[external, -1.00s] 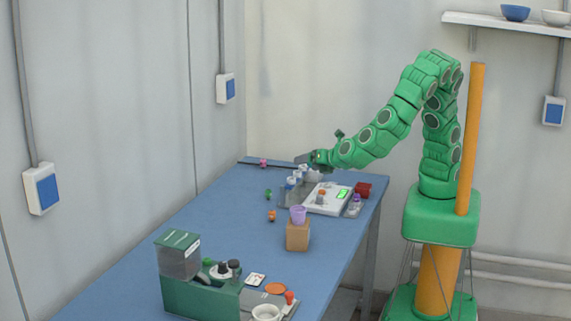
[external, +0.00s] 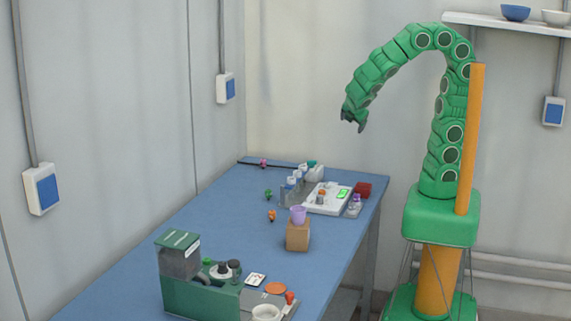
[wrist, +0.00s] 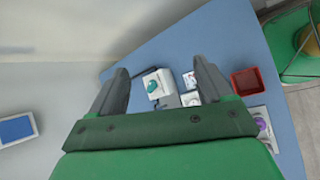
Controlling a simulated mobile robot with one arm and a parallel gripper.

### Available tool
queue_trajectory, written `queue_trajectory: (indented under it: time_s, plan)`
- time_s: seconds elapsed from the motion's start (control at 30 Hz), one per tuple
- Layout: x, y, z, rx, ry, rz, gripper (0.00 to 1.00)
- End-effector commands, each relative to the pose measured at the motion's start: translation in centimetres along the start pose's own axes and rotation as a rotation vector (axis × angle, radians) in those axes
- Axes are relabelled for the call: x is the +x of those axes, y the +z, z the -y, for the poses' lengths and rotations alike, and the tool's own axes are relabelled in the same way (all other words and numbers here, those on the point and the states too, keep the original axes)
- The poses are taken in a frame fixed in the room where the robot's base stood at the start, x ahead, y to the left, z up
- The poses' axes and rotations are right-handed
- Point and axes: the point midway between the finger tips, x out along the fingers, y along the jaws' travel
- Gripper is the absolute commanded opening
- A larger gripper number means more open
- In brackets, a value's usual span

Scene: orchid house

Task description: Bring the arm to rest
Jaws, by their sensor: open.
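My green arm arches up from its base at the right in the external view and bends down to the left. My gripper (external: 354,119) hangs high above the back end of the blue table (external: 222,222), clear of everything on it. In the wrist view my gripper (wrist: 160,92) has its two grey fingers spread wide apart with nothing held between them. Below and beyond the fingers, a white container with a teal top (wrist: 154,84) stands on the table; it also shows at the table's back in the external view (external: 314,171).
A green machine (external: 200,290) stands at the front. A wall shelf with bowls (external: 510,25) is at the upper right.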

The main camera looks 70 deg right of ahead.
Motion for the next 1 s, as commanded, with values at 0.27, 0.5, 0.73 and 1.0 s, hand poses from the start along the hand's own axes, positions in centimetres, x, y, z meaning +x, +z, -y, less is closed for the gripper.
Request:
queue_trajectory:
  time_s: [0.27, 0.5, 0.73, 1.0]
  plan:
    - [1.4, 6.3, 3.8, 0.185, -0.169, -0.030, 0.80]
    - [1.5, 9.4, 6.9, 0.311, -0.274, -0.064, 0.80]
    - [1.0, 11.0, 9.2, 0.415, -0.347, -0.090, 0.80]
    - [-1.6, 9.5, 14.1, 0.757, -0.585, -0.078, 0.80]
